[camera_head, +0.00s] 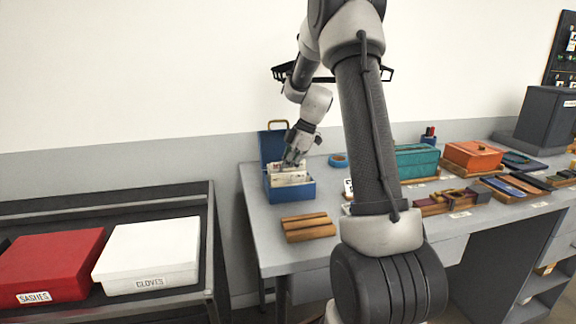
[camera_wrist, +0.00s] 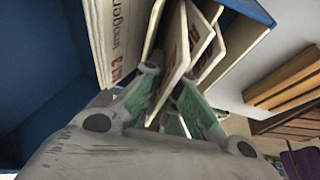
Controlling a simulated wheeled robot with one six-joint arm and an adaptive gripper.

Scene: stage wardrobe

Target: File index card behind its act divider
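A blue card box (camera_head: 290,190) stands on the grey desk with its lid raised at the back. White cards and dividers (camera_head: 288,175) stand in it; the wrist view shows one divider (camera_wrist: 118,40) with red and dark lettering. My gripper (camera_head: 292,160) points down into the box. In the wrist view its green-padded fingers (camera_wrist: 168,92) are close together on either side of a white index card (camera_wrist: 170,75), whose near end reaches between the pads. Other cards with red print (camera_wrist: 205,48) stand just to the right. The card's lower edge is hidden.
A wooden slotted block (camera_head: 308,228) lies in front of the box. A blue tape roll (camera_head: 338,160), teal box (camera_head: 415,161) and orange box (camera_head: 472,155) stand to the right. A side cart holds a red box (camera_head: 50,265) and a white box (camera_head: 148,255).

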